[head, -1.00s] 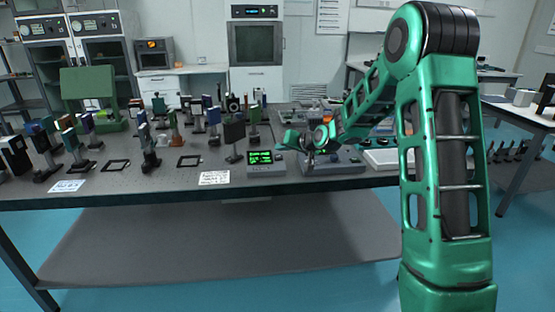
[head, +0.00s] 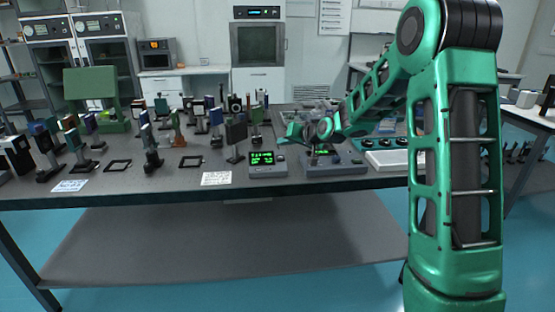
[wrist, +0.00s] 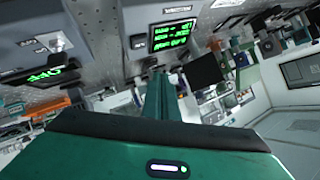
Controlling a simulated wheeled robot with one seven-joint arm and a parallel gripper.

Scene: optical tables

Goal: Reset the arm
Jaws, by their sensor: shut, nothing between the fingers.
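My green arm rises at the right of the head view, bends at a high elbow and reaches forward and left over the optical table (head: 100,185). My gripper (head: 288,138) is at its end, above the table near the display boxes, apart from the table top. In the wrist view my gripper (wrist: 162,85) shows as green fingers together, with nothing between them. A display box with green text (head: 267,162) stands just below it in the head view. The box's lit screen also shows in the wrist view (wrist: 172,36).
Several post-mounted optics (head: 236,135) crowd the table's left and middle. A second grey device (head: 335,165) and a white tray (head: 388,160) lie under my forearm. A paper label (head: 216,178) lies at the front edge. The floor in front is clear.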

